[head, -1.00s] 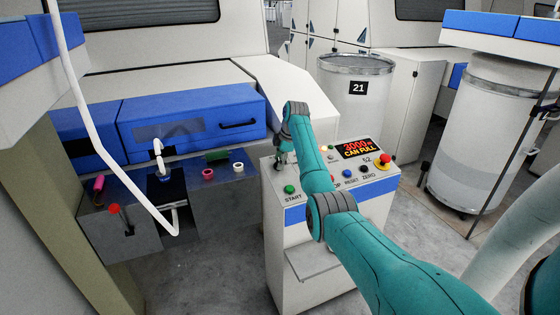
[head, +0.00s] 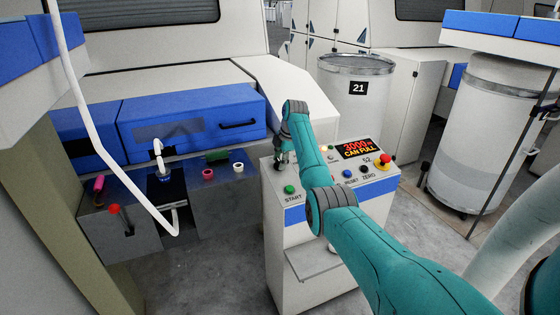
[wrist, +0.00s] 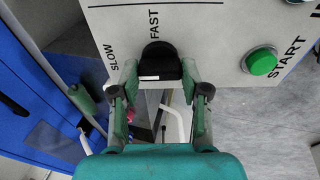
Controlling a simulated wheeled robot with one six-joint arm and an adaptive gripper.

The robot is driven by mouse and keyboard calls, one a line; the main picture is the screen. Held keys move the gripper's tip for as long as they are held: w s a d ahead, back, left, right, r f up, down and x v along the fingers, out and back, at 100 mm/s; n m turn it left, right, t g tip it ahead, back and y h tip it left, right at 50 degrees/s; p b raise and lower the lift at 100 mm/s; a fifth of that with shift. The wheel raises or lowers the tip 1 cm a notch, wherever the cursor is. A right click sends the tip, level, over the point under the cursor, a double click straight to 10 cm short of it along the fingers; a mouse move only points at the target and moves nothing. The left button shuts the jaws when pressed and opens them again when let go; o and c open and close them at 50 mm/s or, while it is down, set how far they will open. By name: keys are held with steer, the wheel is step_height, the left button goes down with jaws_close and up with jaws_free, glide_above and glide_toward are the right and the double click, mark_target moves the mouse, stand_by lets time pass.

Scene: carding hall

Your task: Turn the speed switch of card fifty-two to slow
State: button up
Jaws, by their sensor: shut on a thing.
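The speed switch (wrist: 160,60) is a black knob on the control panel (wrist: 218,30), with SLOW printed to the left and FAST above it in the wrist view. A short white mark shows on the knob's lower edge; which label the knob points at is hard to tell. My gripper (wrist: 159,76) is closed on the knob, one finger on each side. In the head view my gripper (head: 281,160) is at the panel's left end, above the green START button (head: 289,189), and hides most of the switch. The number 52 stands on the panel (head: 378,186).
A red emergency button (head: 385,160) is at the panel's right end, beside a lit display (head: 356,148) reading 3000 and CAN FULL. Blue RESET (head: 347,174) and black ZERO (head: 364,169) buttons sit below it. A can marked 21 (head: 345,118) stands behind. Open floor lies in front left.

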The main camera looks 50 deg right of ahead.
steer(key=o, duration=1.1)
steer(key=shift+o, duration=0.2)
steer(key=v, duration=1.2)
